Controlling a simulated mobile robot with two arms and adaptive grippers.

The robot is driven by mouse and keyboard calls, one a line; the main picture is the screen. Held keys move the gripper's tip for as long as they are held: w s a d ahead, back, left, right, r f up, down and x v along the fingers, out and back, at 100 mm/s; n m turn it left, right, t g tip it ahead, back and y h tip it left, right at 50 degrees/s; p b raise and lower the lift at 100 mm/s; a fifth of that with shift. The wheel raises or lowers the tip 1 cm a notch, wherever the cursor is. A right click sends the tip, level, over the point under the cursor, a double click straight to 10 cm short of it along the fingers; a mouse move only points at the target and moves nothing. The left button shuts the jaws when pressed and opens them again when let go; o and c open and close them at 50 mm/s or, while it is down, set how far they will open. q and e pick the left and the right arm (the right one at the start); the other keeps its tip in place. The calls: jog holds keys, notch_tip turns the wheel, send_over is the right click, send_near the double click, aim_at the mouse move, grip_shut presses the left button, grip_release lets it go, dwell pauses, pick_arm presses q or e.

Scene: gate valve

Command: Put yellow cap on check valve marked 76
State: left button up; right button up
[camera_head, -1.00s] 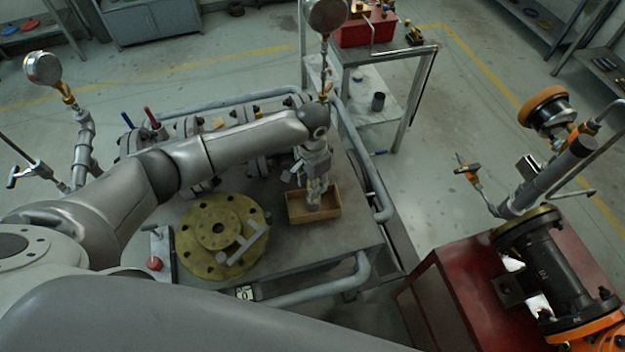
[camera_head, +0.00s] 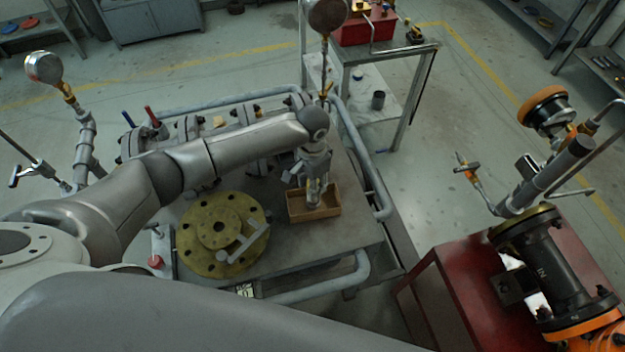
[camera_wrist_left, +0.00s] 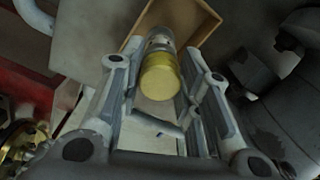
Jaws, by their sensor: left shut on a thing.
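My left gripper (camera_head: 315,198) is over the small open wooden box (camera_head: 328,208) on the grey table. It is shut on a short cylinder with a yellow end, the yellow cap (camera_wrist_left: 160,78); a grey, glassy-looking part shows beyond the yellow. In the left wrist view the cap is between the two fingers (camera_wrist_left: 157,90), with the box wall (camera_wrist_left: 196,22) behind it. I cannot tell whether its lower end touches the box floor. I cannot read a 76 on any valve. My right gripper is not in view.
A round yellow flange (camera_head: 205,245) lies on the table left of the box. A pipe rail (camera_head: 372,185) runs along the table's right side. A red cabinet (camera_head: 450,290) carries a dark valve assembly (camera_head: 550,262) at right.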

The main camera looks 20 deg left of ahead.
pick_arm(q)
jog(key=o, duration=0.8)
jog(key=shift+o, duration=0.3)
jog(key=o, duration=0.4)
jog(key=shift+r, duration=0.1)
notch_tip(320, 180, up, 3)
jog(key=p, duration=0.3)
jog(key=shift+r+p, duration=0.55)
jog(key=shift+r, duration=1.85)
